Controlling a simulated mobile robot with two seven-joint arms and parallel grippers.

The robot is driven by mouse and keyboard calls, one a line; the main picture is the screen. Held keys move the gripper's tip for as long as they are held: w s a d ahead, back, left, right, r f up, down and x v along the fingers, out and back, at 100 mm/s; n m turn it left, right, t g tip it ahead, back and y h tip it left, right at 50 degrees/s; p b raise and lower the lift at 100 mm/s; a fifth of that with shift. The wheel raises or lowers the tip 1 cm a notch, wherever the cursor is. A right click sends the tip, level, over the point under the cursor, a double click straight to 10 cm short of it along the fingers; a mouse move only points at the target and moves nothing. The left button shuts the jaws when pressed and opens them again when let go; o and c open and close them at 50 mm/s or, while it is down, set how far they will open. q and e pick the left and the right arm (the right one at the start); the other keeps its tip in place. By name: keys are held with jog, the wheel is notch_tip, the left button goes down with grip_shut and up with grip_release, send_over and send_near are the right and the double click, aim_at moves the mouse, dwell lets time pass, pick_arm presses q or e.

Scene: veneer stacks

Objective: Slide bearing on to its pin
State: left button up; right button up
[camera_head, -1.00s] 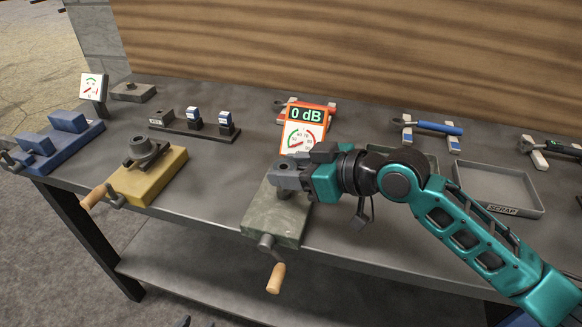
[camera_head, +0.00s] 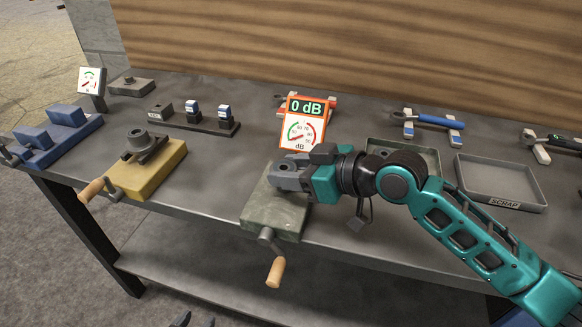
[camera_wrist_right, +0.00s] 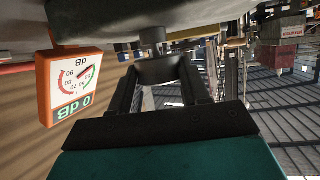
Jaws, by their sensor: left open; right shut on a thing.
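My right gripper (camera_head: 284,180) reaches in from the right over a grey-green block with a crank (camera_head: 275,217). It is shut on the bearing, a dark round piece (camera_wrist_right: 160,70) between its fingers in the right wrist view. That view is upside down. There a short dark pin (camera_wrist_right: 152,36) runs from the block to the bearing. They appear lined up; I cannot tell whether the pin is inside the bore. My left gripper (camera_head: 195,321) shows only as dark fingertips at the bottom edge, apart and empty.
An orange-framed meter reading 0 dB (camera_head: 303,123) stands just behind the block. A yellow block with a crank (camera_head: 150,178) and a blue fixture (camera_head: 58,140) are left. A tray marked SCRAP (camera_head: 505,205) is right. The bench between the yellow and grey-green blocks is clear.

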jog(key=shift+f+b, duration=0.3)
jog(key=shift+f, duration=0.3)
jog(key=o, duration=1.2)
jog(key=v, duration=1.3)
jog(key=shift+a, duration=0.1)
